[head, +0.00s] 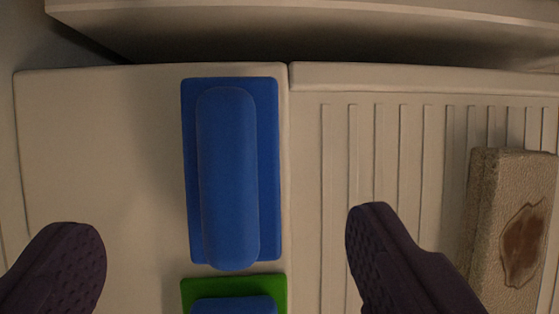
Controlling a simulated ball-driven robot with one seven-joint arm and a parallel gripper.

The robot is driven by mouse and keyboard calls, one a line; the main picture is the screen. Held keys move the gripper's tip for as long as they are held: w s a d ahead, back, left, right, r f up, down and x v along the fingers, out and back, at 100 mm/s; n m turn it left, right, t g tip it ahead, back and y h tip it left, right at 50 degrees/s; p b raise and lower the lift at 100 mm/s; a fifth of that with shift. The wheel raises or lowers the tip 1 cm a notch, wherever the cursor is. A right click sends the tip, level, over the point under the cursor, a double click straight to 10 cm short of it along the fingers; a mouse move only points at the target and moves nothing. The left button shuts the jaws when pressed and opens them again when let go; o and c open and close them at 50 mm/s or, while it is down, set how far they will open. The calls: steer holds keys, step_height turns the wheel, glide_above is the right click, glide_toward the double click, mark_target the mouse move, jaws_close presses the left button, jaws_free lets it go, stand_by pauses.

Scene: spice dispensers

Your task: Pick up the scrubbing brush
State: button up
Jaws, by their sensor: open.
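A blue block with a long rounded handle on a rectangular base, which looks like the scrubbing brush (228,170), lies on the pale surface left of the seam. Below it in the picture is a second piece with a green base and blue top (234,296), cut off by the bottom edge. My gripper (222,228) is open, with one dark finger at the lower left and the other at the lower right. The blue brush shows between the fingers, with clear gaps on both sides. No contact is visible.
A tan sponge-like block (510,225) with a brown patch lies at the right on the ribbed panel (338,150). A pale raised ledge (330,15) runs along the top of the picture. The flat panel (100,150) left of the brush is bare.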

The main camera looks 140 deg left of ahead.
mark_target(228, 192)
steer(key=x, duration=0.3)
steer(key=shift+s+f+b, duration=0.2)
steer(key=shift+f+b, duration=0.2)
steer(key=shift+f, duration=0.05)
steer(key=x, duration=0.1)
steer(key=b+x, duration=0.1)
steer(key=x, duration=0.3)
steer(key=shift+w+a, duration=0.15)
steer(key=shift+w, duration=0.15)
steer(key=shift+f+b, duration=0.2)
steer(key=shift+b, duration=0.4)
steer(key=c, duration=1.2)
